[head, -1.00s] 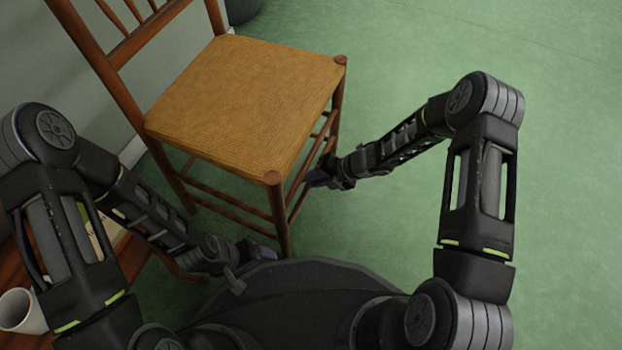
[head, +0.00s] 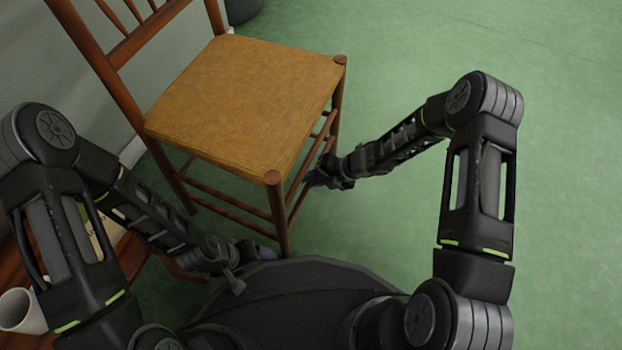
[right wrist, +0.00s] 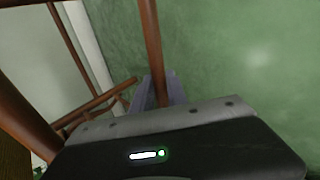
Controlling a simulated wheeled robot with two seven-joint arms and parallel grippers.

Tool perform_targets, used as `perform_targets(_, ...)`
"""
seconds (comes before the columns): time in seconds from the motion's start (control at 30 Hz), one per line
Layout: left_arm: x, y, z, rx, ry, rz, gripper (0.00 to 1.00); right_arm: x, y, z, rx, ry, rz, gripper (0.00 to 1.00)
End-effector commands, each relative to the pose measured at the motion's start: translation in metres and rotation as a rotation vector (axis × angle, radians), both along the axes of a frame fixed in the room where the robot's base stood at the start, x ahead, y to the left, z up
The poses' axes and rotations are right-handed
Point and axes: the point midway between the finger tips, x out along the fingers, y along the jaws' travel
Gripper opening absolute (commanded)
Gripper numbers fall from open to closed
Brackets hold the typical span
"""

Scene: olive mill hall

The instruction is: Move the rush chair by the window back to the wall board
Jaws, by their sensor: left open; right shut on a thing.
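The rush chair (head: 235,95) stands upright on the green floor, with its woven tan seat and brown wooden legs and rungs. Its slatted back is at the upper left, close to the wall. My right gripper (head: 317,179) is at the chair's right side, low down, shut on a rung or leg. In the right wrist view its fingers (right wrist: 160,92) close around a brown chair bar (right wrist: 153,50). My left gripper (head: 262,253) is open, low beside the chair's front leg (head: 279,220); whether it touches the leg cannot be told.
A pale wall (head: 60,60) with a white skirting board (head: 133,150) runs along the left. A wooden table (head: 75,290) with a white mug (head: 18,310) is at the lower left. A dark round object (head: 242,10) stands at the top. The floor to the right (head: 570,160) is clear.

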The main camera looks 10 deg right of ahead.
Motion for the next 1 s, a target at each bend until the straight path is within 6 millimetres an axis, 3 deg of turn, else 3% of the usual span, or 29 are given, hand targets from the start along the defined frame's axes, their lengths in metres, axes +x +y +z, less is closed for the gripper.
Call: perform_targets(1.0,0.000,0.000,-0.012,0.000,0.000,0.000,0.82,0.027,0.063,0.005,0.013,-0.009,0.010,0.00)
